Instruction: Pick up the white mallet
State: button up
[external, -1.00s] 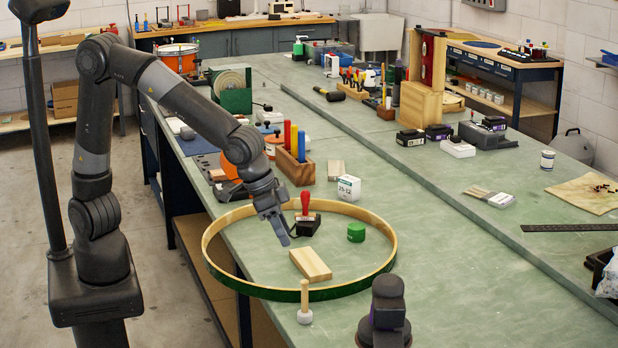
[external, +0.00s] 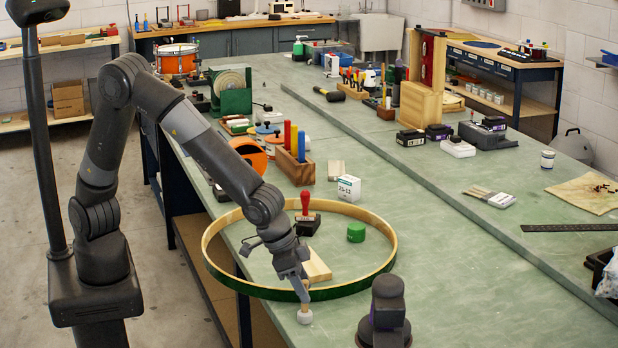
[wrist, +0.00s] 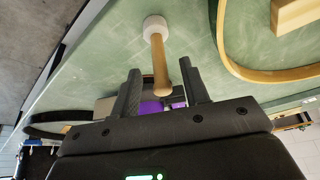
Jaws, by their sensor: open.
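The white mallet (external: 305,316) has a white head resting on the green bench top and a wooden handle, mostly hidden behind my gripper in the external view. In the wrist view the mallet (wrist: 157,48) shows its white head at the top and its handle reaching toward the space between my fingers. My gripper (external: 303,291) is at the handle, above the head. In the wrist view my gripper (wrist: 163,82) is open, with one finger on each side of the handle's end and gaps visible. The mallet is not clamped.
A large green drum hoop (external: 262,291) lies just behind the mallet, with a wood block (external: 316,265), a red-handled stamp (external: 306,218) and a green round container (external: 356,232) inside it. A dark device (external: 386,312) stands to the right. The bench's front-left edge is close.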

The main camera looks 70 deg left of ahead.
aim_at(308, 311)
jog(key=shift+x, duration=1.6)
grip_shut()
